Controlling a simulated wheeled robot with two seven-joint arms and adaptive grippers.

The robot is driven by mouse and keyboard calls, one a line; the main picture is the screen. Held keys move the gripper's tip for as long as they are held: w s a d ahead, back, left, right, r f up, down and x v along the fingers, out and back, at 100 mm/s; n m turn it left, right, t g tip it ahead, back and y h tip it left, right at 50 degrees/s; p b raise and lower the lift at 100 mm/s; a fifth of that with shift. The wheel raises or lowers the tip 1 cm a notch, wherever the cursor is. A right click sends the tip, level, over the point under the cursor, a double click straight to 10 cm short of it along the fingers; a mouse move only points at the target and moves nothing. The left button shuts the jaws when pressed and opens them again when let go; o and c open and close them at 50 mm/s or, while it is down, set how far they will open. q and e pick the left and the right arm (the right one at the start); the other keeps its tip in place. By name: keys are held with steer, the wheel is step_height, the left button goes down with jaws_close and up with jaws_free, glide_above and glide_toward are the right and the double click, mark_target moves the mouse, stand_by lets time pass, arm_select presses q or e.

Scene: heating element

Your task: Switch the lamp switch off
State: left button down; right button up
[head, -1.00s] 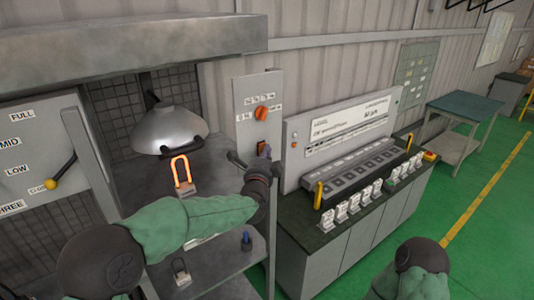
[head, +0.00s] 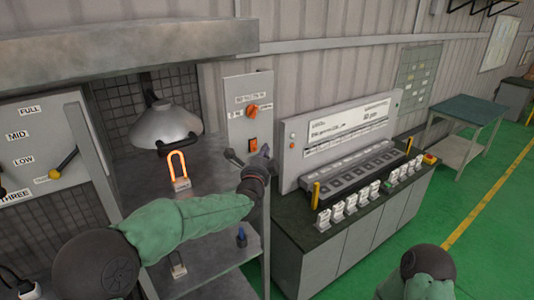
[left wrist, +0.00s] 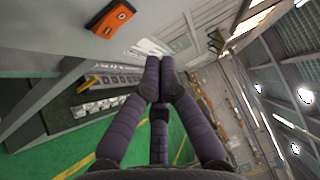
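The lamp switch, an orange rocker (head: 253,145), sits on the grey upright panel below an orange rotary knob (head: 252,111). The rocker also shows at the top of the left wrist view (left wrist: 110,18), apart from the fingers; its position is unclear. My left gripper (head: 264,151) is just right of and below the rocker, in front of the panel's edge. In the left wrist view its fingertips (left wrist: 159,62) meet with nothing between them. A grey cone-shaped lamp (head: 166,125) hangs above a glowing orange heating element (head: 177,163). My right gripper is not in view.
A lever board (head: 40,140) stands at the left. A low metal shelf (head: 215,258) lies beneath my left arm. A cabinet (head: 340,235) with a control console and several white blocks stands right of the panel.

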arm_select(q)
steer(key=s+a+b, duration=0.2)
steer(key=s, duration=0.7)
steer(key=shift+a+r, duration=0.15)
steer(key=shift+r, duration=0.2)
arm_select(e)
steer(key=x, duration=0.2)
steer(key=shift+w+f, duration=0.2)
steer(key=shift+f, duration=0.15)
arm_select(q)
steer(key=shift+f, duration=0.1)
